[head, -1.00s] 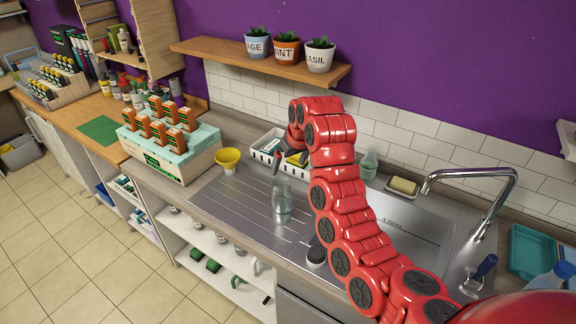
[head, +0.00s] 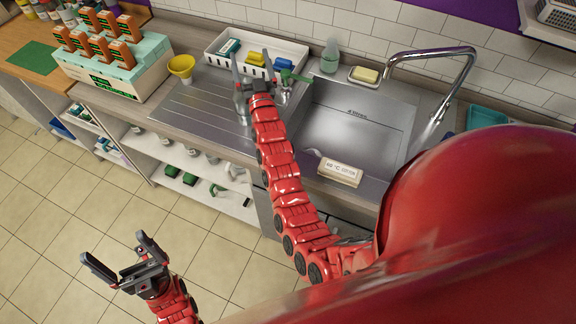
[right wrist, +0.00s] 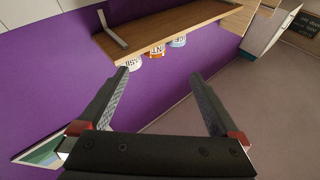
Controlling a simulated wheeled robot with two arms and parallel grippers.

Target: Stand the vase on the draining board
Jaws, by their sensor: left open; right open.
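A clear glass vase (head: 242,108) appears to stand upright at the right of the steel draining board (head: 192,105), in the head view. My right gripper overlaps it, so part is hidden; I cannot tell whether they touch. My right gripper (head: 250,54) is open, its fingers pointing toward the back near the white tray. In the right wrist view, its two fingers (right wrist: 161,72) are spread with nothing between them. My left gripper (head: 113,247) is open and empty, low over the tiled floor in front of the counter.
The sink (head: 355,125) and tap (head: 440,70) lie right of the board. A white tray (head: 222,62) with sponges stands behind. A yellow bowl (head: 181,67) sits at the board's left. A white labelled block (head: 340,172) lies at the front edge. The board's left part is clear.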

